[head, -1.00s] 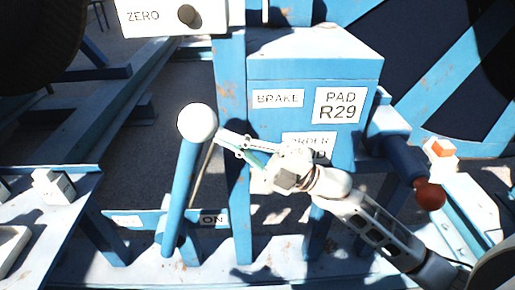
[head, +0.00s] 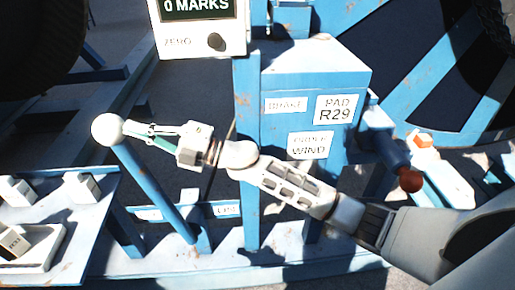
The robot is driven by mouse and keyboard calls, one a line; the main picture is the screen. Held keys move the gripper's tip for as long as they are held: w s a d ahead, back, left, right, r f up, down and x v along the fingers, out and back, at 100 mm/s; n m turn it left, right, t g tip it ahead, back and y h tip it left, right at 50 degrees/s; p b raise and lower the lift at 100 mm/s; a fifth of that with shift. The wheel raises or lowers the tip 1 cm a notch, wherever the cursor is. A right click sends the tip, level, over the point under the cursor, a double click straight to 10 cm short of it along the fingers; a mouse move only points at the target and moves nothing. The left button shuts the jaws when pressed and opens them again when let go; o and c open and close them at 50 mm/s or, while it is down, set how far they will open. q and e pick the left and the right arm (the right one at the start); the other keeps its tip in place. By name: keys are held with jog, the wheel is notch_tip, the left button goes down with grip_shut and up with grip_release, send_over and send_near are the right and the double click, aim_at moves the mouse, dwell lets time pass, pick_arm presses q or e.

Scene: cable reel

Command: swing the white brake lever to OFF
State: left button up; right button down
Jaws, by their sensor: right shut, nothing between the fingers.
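The brake lever has a white ball knob (head: 108,129) on a blue shaft (head: 155,191). It leans to the left, and its foot is at the blue base frame. My right gripper (head: 130,129) is shut and empty. Its fingertips are at the right side of the knob and appear to press against it, not around it. A small plate at the right of the lever's foot (head: 228,208) carries lettering too blurred to read. Another white plate (head: 148,213) lies behind the shaft, its text unreadable. My left gripper is not in view.
A blue box (head: 313,79) with BRAKE, PAD R29 and ORDER WIND labels stands right of the lever. A counter (head: 200,25) reading 0 MARKS is above. A red-knobbed crank (head: 410,180) is at right. A bench (head: 75,235) with pale blocks lies left.

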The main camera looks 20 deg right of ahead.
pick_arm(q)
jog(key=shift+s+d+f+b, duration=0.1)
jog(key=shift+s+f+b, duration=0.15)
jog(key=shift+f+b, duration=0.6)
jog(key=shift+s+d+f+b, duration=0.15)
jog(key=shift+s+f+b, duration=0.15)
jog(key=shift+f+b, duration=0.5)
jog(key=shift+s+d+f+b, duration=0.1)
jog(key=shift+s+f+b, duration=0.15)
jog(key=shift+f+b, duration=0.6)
pick_arm(e)
jog(key=w+a+f, duration=0.1)
jog(key=a, duration=0.5)
jog(key=w+a+f, duration=0.1)
jog(key=w+a, duration=0.1)
jog(key=a, duration=0.4)
jog(key=shift+a+f, duration=0.3)
jog(key=shift+f, duration=0.05)
pick_arm(q)
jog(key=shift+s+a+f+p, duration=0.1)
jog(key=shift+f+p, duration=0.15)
jog(key=shift+p, duration=0.15)
pick_arm(e)
jog(key=shift+w+d+r, duration=0.1)
jog(key=shift+w+d, duration=0.05)
